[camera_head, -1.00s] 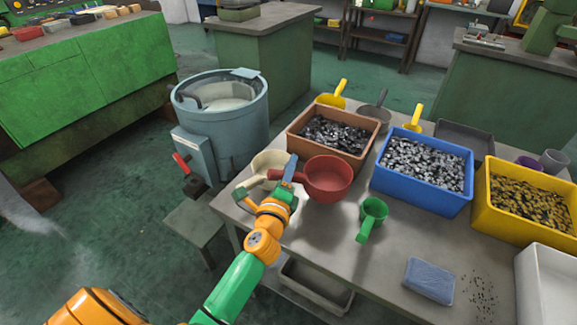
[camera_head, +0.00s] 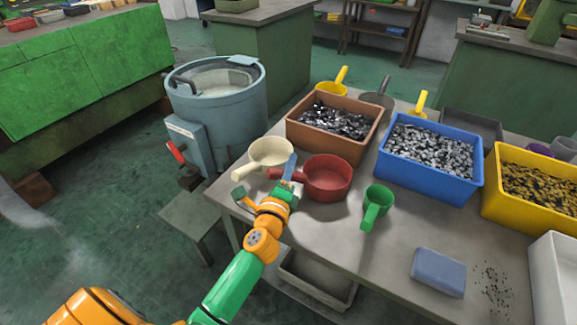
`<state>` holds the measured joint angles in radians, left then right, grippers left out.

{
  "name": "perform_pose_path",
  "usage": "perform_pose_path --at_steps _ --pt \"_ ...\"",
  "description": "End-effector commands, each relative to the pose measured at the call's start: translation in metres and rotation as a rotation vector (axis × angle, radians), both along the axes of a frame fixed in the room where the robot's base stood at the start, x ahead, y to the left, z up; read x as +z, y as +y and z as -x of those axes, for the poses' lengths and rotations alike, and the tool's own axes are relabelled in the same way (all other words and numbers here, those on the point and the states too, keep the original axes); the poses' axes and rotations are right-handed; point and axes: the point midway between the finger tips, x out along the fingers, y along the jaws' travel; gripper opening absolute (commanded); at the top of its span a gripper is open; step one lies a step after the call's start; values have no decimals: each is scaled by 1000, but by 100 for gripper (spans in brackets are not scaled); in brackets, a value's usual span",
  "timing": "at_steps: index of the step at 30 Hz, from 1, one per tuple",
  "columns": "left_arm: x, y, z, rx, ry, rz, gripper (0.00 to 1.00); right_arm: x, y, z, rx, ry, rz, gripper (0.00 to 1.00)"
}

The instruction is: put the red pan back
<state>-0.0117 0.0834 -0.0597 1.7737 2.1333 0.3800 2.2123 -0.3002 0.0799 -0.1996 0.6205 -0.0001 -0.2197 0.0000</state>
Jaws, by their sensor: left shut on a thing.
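The red pan (camera_head: 328,178) is at the left end of the grey table (camera_head: 345,240), in front of the brown bin, with its handle pointing left. My left gripper (camera_head: 289,173) is shut on the pan's handle, and its fingers hide part of it. The pan looks level and at or just above the tabletop; I cannot tell whether it touches. A cream pan (camera_head: 270,153) is just left of it, behind my gripper. My right gripper is not in view.
A brown bin (camera_head: 342,146), blue bin (camera_head: 428,170) and yellow bin (camera_head: 523,210) of small parts line the table's back. A green scoop (camera_head: 377,204) and blue sponge (camera_head: 438,271) lie in front. A blue-grey drum machine (camera_head: 215,120) stands left. The table's front middle is clear.

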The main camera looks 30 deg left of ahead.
Motion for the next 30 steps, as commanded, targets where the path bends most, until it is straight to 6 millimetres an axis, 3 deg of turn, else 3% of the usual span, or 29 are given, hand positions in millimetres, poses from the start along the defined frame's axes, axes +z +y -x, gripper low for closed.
perform_pose_path --at_steps 7,8,12,21,30 --pt "-6 0 0 0 -1 1 0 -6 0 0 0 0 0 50" --pt "-6 0 0 0 -1 0 32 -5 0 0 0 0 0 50" --pt "-5 0 0 0 0 0 64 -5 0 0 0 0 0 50" --pt "-6 -1 3 0 1 0 64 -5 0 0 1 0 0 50" --pt "-8 -16 59 0 2 2 64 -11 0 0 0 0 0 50"
